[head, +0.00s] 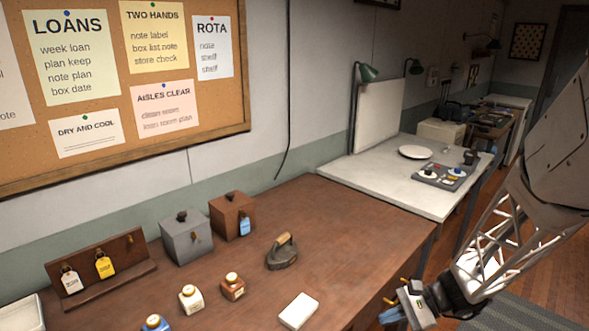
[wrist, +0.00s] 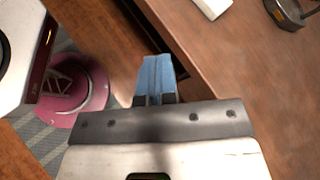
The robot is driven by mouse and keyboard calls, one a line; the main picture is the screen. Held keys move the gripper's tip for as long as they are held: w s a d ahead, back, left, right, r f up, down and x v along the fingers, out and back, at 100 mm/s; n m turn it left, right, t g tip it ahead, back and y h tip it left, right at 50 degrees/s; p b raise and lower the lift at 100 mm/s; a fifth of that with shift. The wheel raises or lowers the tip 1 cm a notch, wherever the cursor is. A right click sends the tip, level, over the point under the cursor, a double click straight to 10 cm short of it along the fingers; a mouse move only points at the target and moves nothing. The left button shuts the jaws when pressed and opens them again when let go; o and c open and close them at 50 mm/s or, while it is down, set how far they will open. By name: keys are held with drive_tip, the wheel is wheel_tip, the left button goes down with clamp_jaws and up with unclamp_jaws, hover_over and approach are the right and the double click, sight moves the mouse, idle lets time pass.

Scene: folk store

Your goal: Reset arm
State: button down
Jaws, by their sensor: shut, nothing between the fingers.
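My gripper (head: 392,316) shows at the bottom right of the head view, beside the front right edge of the brown desk (head: 345,225). Its blue fingers (wrist: 156,78) are together in the wrist view, shut with nothing between them. My arm comes down from the right of the head view, clear of the things on the desk. In the wrist view the fingers are seen against the desk's edge; their height relative to it is hard to tell.
A white block (head: 299,311) and a dark iron (head: 283,252) are nearest the gripper. Jars (head: 232,287), a grey box (head: 187,238), a brown box (head: 233,215) and a tag rack (head: 104,268) stand further left. A pale table (head: 385,185) holds a plate (head: 415,152).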

drive_tip(key=s+a+r+n+t+h, duration=0.2)
drive_tip(key=s+r+n+h, duration=1)
drive_tip(key=r, duration=0.7)
drive_tip(key=shift+s+a+n+t, duration=0.35)
drive_tip(key=shift+s+a, duration=0.2)
drive_tip(key=shift+s, duration=1.1)
